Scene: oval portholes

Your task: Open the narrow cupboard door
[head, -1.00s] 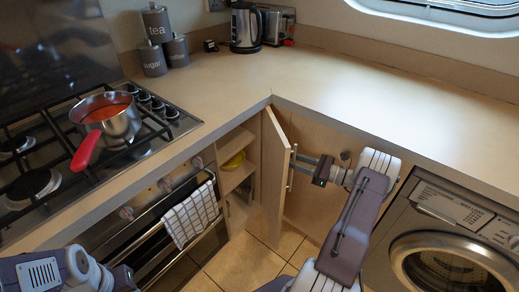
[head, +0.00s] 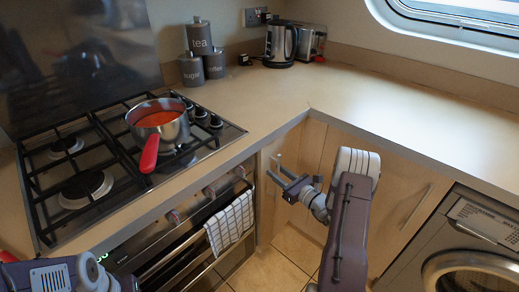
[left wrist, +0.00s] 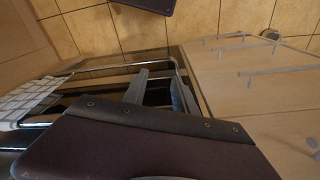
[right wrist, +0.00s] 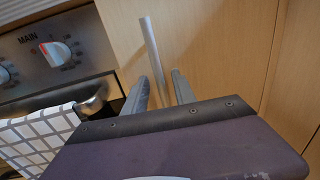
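The narrow cupboard door (head: 268,205) is a pale wood panel between the oven and the worktop's inner corner. It looks shut, and no shelves show. Its silver bar handle (right wrist: 152,55) stands in front of the panel in the right wrist view. My right gripper (head: 281,178) is at this door with its fingers apart. In the right wrist view the handle's lower end lies between the two fingers (right wrist: 161,92); I cannot tell whether they touch it. My left gripper (left wrist: 158,90) is open and empty, low by the oven front.
The oven, with a checked towel (head: 230,224) on its rail, adjoins the door's left side. A saucepan (head: 158,122) with a red handle sits on the hob (head: 82,150). A washing machine (head: 480,245) stands at the right. Tiled floor (head: 298,243) is clear below.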

